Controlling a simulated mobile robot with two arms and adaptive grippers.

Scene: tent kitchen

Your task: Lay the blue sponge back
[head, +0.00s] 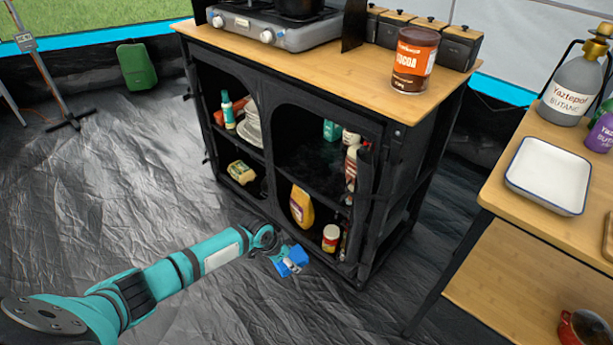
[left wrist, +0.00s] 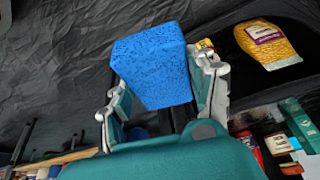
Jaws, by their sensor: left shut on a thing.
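The blue sponge (left wrist: 155,65) is held between the two fingers of my left gripper (left wrist: 165,98), which is shut on it. In the head view the sponge (head: 293,258) shows as a small blue block at the end of my left arm. There my left gripper (head: 282,262) is low in front of the black cabinet (head: 260,183), near its lower shelf openings. The gripper hides part of the sponge. My right gripper is not in view.
A yellow package (head: 241,172) and plates (head: 249,125) are in the left compartments. A wooden table (head: 500,195) with a white tray (head: 548,176) stands at right. Floor in front is clear.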

